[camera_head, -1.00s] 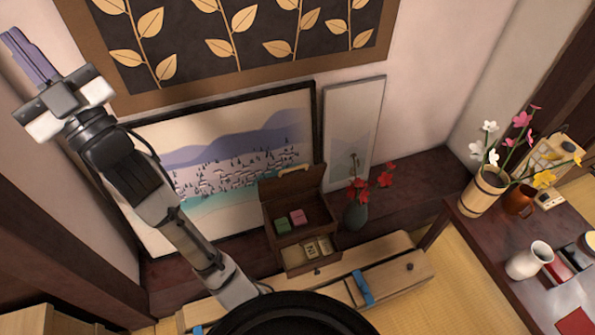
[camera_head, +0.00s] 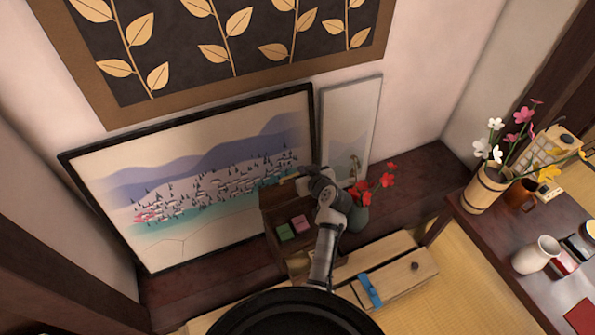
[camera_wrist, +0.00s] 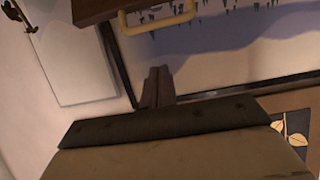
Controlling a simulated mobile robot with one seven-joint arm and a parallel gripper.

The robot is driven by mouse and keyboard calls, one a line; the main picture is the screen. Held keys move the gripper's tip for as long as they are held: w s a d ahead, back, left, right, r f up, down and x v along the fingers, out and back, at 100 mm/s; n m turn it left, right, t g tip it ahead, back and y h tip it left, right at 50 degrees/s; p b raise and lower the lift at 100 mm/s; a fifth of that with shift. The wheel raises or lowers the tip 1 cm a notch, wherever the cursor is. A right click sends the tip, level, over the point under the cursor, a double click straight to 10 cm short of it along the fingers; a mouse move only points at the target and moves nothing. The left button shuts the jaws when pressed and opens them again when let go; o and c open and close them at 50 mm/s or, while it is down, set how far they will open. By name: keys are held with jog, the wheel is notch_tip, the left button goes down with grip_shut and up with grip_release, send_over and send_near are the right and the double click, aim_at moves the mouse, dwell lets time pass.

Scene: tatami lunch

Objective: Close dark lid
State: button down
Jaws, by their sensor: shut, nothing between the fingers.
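The dark wooden lid (camera_head: 273,198) stands open at the back of a small dark box in the head view, partly covered by my arm. The box holds a green block (camera_head: 285,232) and a pink block (camera_head: 300,222). In the wrist view the lid (camera_wrist: 92,8) shows at the top edge with its pale curved handle (camera_wrist: 140,27). My gripper (camera_wrist: 158,72) is shut and empty, its fingertips apart from the handle in that view. In the head view my wrist is at the lid's right side and hides the fingers.
A framed landscape (camera_head: 190,185) and a narrow pale frame (camera_head: 350,115) lean on the wall behind. A vase (camera_head: 357,217) with red flowers stands close to the right of my arm. A wooden bench-like piece (camera_head: 405,275) with a blue band lies in front.

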jog(key=p+x, duration=0.1)
jog(key=x, duration=0.1)
jog(key=f+p+x, duration=0.1)
jog(key=x, duration=0.4)
jog(key=shift+s+f+p, duration=0.2)
jog(key=shift+f+p, duration=0.2)
jog(key=shift+s+d+f, duration=0.2)
jog(key=shift+s+f, duration=0.1)
jog(key=shift+s, duration=0.2)
jog(key=shift+f, duration=0.1)
jog(key=s+d+f+t+y+b, duration=0.1)
jog(key=s+d+f+t+b, duration=0.2)
jog(key=s+b, duration=0.5)
jog(key=b, duration=0.8)
jog(key=shift+s+d+f, duration=0.25)
jog(key=shift+f, duration=0.15)
